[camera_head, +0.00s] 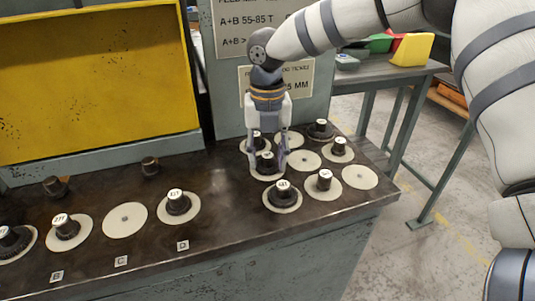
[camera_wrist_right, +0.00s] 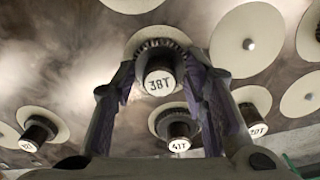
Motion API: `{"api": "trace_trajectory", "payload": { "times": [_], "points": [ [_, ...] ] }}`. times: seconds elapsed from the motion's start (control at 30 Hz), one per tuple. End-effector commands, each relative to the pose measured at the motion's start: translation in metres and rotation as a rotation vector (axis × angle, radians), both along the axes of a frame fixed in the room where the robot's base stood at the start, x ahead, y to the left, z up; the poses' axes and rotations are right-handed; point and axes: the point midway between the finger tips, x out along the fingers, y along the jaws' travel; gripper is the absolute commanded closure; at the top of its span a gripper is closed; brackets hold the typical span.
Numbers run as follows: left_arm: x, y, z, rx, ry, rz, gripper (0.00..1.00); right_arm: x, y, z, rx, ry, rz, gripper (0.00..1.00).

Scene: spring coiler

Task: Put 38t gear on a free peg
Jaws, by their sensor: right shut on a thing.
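The 38T gear (camera_wrist_right: 158,78) is dark and toothed, with a hub whose white end is marked 38T. It is between the fingers of my right gripper (camera_wrist_right: 160,85), which is shut on its hub. In the head view my right gripper (camera_head: 267,162) points down over the group of discs at the right, with the gear (camera_head: 267,158) between its fingers, over a white disc. I cannot tell whether the gear is lifted. Bare discs with small pegs are disc C (camera_head: 125,220) and, in the right group, a middle disc (camera_head: 305,160) and a right disc (camera_head: 360,177). My left gripper is out of view.
Geared discs stand close by: the 41T gear (camera_head: 282,194), one to its right (camera_head: 325,181) and one behind (camera_head: 340,148). At the left are geared discs B (camera_head: 66,228) and D (camera_head: 177,203). Two dark knobs (camera_head: 150,166) stand behind. The bench (camera_head: 225,225) is clear between groups.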

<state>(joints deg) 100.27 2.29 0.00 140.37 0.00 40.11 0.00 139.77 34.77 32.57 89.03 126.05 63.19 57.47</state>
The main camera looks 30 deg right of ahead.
Motion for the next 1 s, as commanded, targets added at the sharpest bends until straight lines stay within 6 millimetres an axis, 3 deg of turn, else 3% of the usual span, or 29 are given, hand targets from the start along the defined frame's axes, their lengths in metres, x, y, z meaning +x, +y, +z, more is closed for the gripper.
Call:
{"api": "trace_trajectory", "payload": {
  "times": [0.17,0.2,0.3,0.63,1.0],
  "points": [
    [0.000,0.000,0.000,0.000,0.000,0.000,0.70,0.000,0.000,-0.002,0.000,-0.001,0.000,0.97],
    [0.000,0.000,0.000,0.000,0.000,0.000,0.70,0.000,0.000,-0.001,0.000,-0.001,0.000,0.53],
    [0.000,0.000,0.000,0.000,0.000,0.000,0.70,0.000,0.000,-0.001,0.000,-0.001,0.000,0.37],
    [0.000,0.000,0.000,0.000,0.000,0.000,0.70,0.000,0.000,0.004,0.000,-0.001,0.000,0.37],
    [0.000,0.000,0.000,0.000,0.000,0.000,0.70,0.001,0.000,0.094,0.001,-0.005,0.000,0.37]
  ]
}}
